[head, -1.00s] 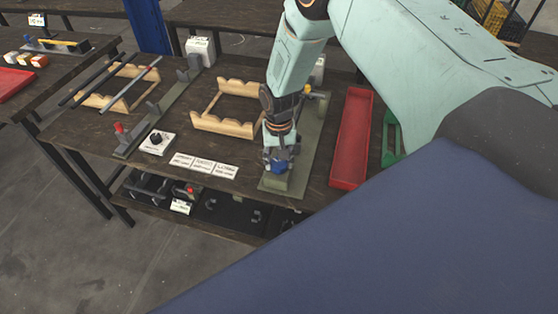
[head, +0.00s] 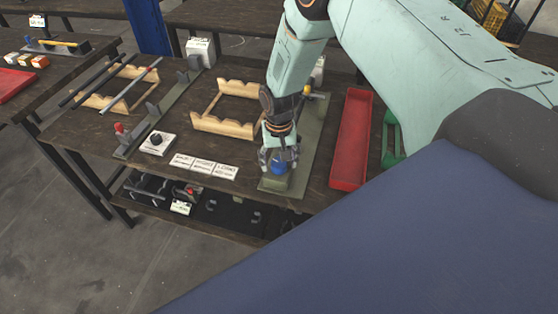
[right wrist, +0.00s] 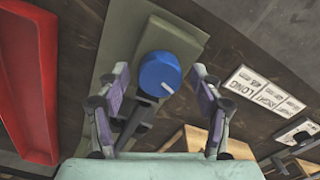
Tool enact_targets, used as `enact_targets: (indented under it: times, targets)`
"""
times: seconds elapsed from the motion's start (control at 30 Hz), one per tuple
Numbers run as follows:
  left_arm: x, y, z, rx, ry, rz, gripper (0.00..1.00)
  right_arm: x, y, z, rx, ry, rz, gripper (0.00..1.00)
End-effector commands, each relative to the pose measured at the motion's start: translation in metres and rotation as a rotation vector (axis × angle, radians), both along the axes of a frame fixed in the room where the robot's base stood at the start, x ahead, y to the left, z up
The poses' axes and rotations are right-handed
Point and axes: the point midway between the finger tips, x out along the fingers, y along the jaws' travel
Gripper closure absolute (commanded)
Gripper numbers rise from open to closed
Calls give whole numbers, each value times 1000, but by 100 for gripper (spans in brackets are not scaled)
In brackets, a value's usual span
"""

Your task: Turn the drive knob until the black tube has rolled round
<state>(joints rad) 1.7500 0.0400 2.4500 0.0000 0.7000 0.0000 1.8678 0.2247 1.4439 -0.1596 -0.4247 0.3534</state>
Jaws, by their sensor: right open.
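The blue knob (head: 279,168) with a white mark stands at the near end of a grey-green base plate (head: 312,150). My right gripper (head: 279,158) is open over it. In the right wrist view the blue knob (right wrist: 160,73) sits between the spread fingers (right wrist: 160,70), with gaps on both sides. A black tube (head: 90,85) lies across a wooden rack at the left, beside a grey tube (head: 130,85). I cannot tell whether another tube lies on the plate behind my arm. My left gripper is not in view.
A long red tray (head: 351,140) stands right of the plate. An empty wooden cradle (head: 228,128) and white label cards (head: 205,166) lie to its left. A white box with a black dial (head: 157,143) stands further left. A lower shelf holds several dark parts.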

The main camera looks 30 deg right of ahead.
Motion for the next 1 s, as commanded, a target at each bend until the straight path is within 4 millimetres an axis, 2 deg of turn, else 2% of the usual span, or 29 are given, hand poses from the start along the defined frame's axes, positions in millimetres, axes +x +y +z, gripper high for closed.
enact_targets:
  times: [0.2, 0.33, 0.8, 1.0]
  targets:
    - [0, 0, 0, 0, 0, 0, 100, 1, 0, 1, 0, -2, 0, 34]
    - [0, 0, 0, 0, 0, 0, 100, 2, 0, 10, 0, -5, -1, 34]
    - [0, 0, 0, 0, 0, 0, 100, 1, 0, 97, 2, -4, 0, 34]
    - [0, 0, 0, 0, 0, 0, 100, 1, 0, 117, 1, -1, 0, 34]
